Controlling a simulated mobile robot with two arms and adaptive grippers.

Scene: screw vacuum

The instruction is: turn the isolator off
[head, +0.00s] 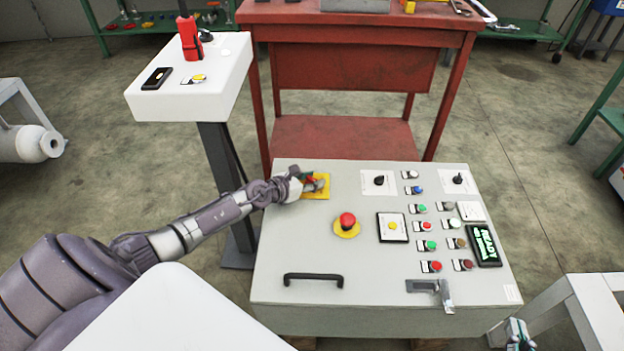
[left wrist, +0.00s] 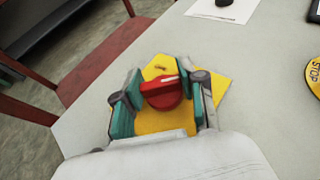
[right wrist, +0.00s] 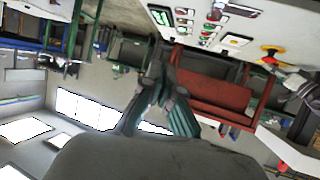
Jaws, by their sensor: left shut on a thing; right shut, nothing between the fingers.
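The isolator is a red rotary knob on a yellow plate at the upper left of the grey control panel (head: 375,285). In the left wrist view the red knob (left wrist: 162,92) sits between my left gripper's fingers (left wrist: 163,100), with the yellow plate (left wrist: 222,86) around it. My left gripper (head: 306,184) is shut on the knob and hides part of it in the head view. My right gripper (right wrist: 165,85) is shut and empty, apart from the panel. Part of it shows at the bottom right of the head view (head: 518,335).
The panel also carries a red emergency stop (head: 347,221), two black selector switches (head: 379,181), several push buttons, a display (head: 484,245) and a black handle (head: 313,277). A white pedestal (head: 190,95) and a red table (head: 345,75) stand behind it.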

